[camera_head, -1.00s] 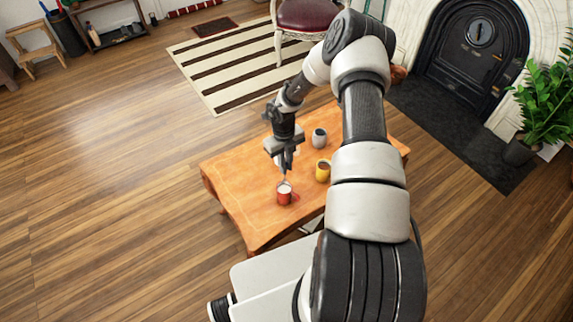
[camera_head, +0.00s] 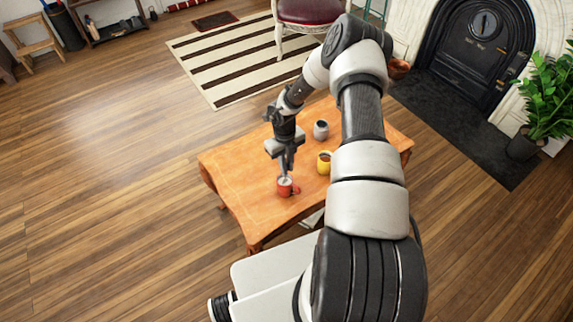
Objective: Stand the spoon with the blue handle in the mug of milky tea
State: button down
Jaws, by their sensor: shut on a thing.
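A red mug (camera_head: 286,191) with pale contents stands on the wooden table (camera_head: 245,205). My gripper (camera_head: 286,170) is directly above this mug, pointing down, its tips close to the rim. It is shut on a thin spoon (camera_head: 285,179), of which only a small pale part shows below the fingers. The spoon's lower end is at the mug's mouth; I cannot tell how far inside it is. The handle's colour is hidden by the fingers. A yellow mug (camera_head: 324,164) with dark contents and a grey mug (camera_head: 320,131) stand behind to the right.
My arm covers the table's right part. The table's left part is clear. A striped rug (camera_head: 215,70) and a red-seated chair (camera_head: 308,15) are beyond it. A fireplace (camera_head: 480,45) and a potted plant (camera_head: 540,105) are at the right.

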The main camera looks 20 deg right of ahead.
jog(key=shift+f+b, duration=1)
jog(key=shift+f, duration=0.75)
jog(key=c, duration=1.2)
grip_release()
jog(key=shift+r, duration=0.1)
jog(key=shift+r+p, duration=3.7)
jog(key=shift+r, duration=0.75)
